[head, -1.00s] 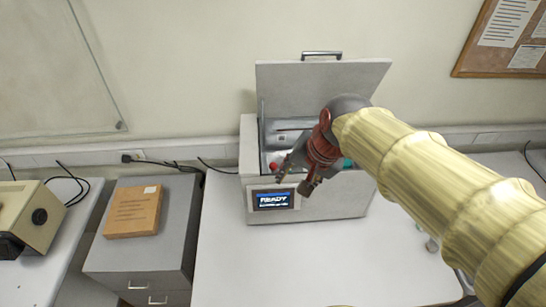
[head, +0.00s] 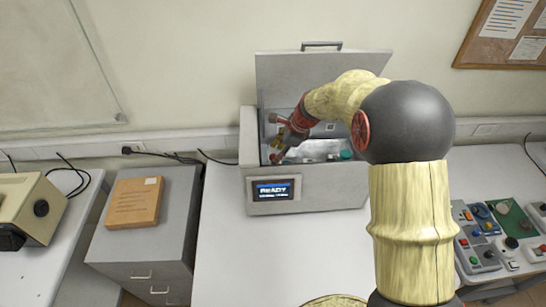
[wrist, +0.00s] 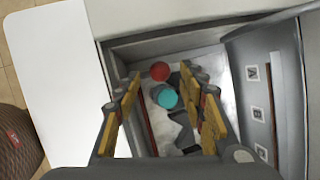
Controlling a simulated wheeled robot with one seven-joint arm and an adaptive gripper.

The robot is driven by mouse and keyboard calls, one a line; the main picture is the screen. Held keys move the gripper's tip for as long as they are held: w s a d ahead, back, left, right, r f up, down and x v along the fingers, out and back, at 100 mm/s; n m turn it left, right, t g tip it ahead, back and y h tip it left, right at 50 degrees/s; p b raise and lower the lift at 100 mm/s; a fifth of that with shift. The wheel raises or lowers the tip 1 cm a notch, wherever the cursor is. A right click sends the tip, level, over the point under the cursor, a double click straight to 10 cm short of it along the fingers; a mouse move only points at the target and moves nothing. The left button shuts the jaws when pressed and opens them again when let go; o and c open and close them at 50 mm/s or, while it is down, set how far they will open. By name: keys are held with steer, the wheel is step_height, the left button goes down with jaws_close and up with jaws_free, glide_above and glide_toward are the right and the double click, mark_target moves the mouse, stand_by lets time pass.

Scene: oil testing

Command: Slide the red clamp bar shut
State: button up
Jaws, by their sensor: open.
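The oil tester (head: 318,187) is a grey box with its lid (head: 325,72) standing open. My gripper (head: 276,140) is open and empty at the left part of its chamber. In the wrist view its jaws (wrist: 162,80) straddle a round red piece (wrist: 160,71) and a teal round cap (wrist: 165,96) in the chamber below. A thin dark red bar (wrist: 147,130), which looks like the clamp bar, runs along the chamber near the left finger. The finger hides part of it. I cannot tell whether the jaws touch anything.
The tester's screen (head: 272,191) is lit. A grey cabinet (head: 150,236) with a brown box (head: 133,203) stands at left. Control panels (head: 485,235) lie at right. The white table (head: 270,260) is clear in front of the tester.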

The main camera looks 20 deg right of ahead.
mark_target(274, 155)
steer(key=shift+x, duration=2.35)
steer(key=c, duration=0.4)
jaws_close()
